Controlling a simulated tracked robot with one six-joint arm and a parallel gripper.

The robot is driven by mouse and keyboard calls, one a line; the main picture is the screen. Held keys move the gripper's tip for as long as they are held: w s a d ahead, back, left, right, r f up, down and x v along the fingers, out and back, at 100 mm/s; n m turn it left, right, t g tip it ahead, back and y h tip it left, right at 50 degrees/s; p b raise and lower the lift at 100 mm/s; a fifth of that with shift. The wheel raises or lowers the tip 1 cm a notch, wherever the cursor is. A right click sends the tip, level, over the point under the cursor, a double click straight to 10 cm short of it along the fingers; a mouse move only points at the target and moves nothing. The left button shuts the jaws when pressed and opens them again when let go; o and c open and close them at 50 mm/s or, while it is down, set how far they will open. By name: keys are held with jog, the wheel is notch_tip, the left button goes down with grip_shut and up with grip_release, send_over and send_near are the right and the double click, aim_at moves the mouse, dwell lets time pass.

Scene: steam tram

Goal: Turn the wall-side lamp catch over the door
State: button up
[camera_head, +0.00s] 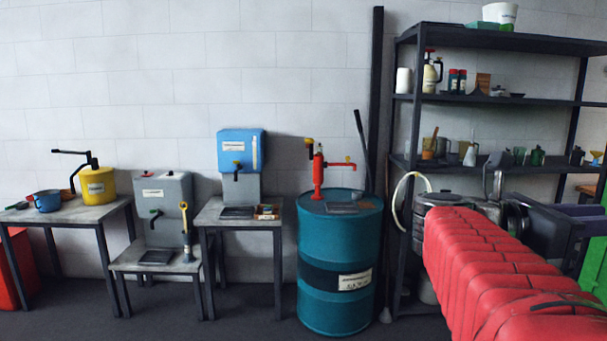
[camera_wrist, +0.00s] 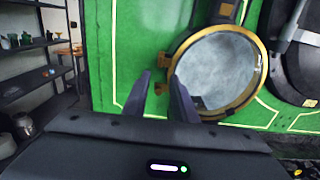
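In the wrist view a round lamp door (camera_wrist: 222,72) with a brass rim and cloudy grey glass sits against the green tram panel (camera_wrist: 136,28). Small brass lugs (camera_wrist: 163,60) stick out at the left edge of its rim; I cannot tell which is the catch and which is hinge. My gripper (camera_wrist: 160,77) is open, its two dark fingers apart. The fingers overlap the lugs and the rim's left edge in the picture; I cannot tell whether they touch. No object shows held between them. In the head view the lamp is out of sight.
A black round fitting (camera_wrist: 302,50) is right of the lamp. In the head view a dark shelf rack (camera_head: 490,100) stands by the wall, with a teal drum (camera_head: 335,240) left of it. The green tram side (camera_head: 594,262) shows at the right edge.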

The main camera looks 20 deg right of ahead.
jog(key=x, duration=1.2)
jog(key=shift+s+d, duration=0.15)
jog(key=shift+s, duration=0.05)
jog(key=shift+c, duration=0.3)
grip_shut()
